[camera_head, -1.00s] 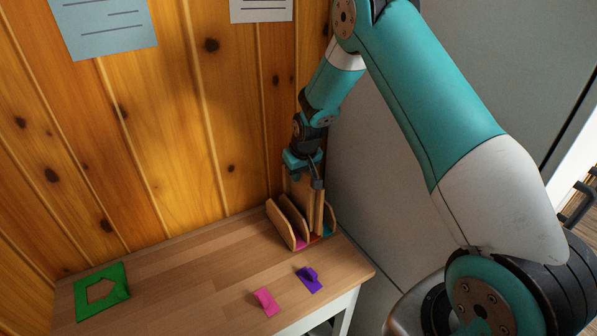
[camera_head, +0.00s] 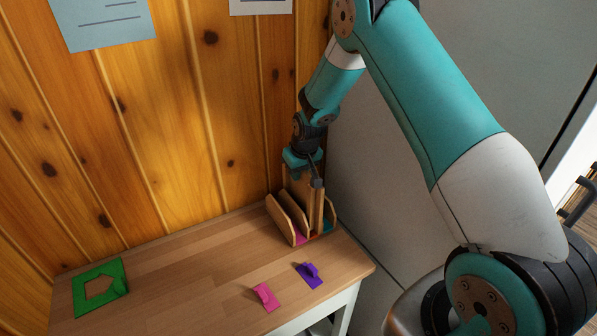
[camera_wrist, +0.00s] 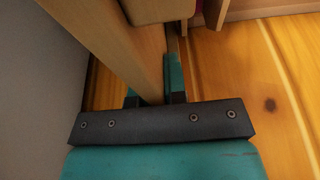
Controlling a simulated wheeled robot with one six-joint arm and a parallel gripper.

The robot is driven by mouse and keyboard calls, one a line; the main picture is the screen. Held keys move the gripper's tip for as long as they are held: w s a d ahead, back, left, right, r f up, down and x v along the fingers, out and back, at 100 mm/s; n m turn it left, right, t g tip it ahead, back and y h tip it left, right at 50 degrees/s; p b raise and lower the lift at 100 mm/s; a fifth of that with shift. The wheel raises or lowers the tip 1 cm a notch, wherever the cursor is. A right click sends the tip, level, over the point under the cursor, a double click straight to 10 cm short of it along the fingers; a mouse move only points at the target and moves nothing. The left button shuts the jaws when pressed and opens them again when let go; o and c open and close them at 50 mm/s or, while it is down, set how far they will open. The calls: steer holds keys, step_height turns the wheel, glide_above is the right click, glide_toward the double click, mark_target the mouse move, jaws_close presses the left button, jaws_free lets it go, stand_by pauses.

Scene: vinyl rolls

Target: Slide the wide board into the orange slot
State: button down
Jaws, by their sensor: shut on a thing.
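My gripper (camera_head: 306,178) is above the wooden rack (camera_head: 282,222) at the back right of the table. It is shut on the upper part of the wide board (camera_head: 301,186), a light wooden panel that stands roughly upright. In the wrist view the board (camera_wrist: 112,38) runs up from between the fingers of my gripper (camera_wrist: 153,92). The board's lower part is among the rack's dividers. The orange slot (camera_head: 314,236) shows only as a small red-orange patch at the rack's front, between magenta and teal ones. I cannot tell whether the board's lower edge rests in it.
A green frame with a cut-out (camera_head: 77,296) lies at the table's left. A pink piece (camera_head: 265,297) and a purple piece (camera_head: 309,275) lie near the front edge. The plank wall is close behind the rack, a grey panel (camera_head: 375,190) to its right. The table's middle is clear.

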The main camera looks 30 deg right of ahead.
steer(key=shift+f+b, duration=0.4)
steer(key=shift+f, duration=0.15)
steer(key=c, duration=1.1)
jaws_free()
steer(key=shift+p+v, duration=2.5)
steer(key=shift+v, duration=1.5)
steer(key=shift+a, duration=0.1)
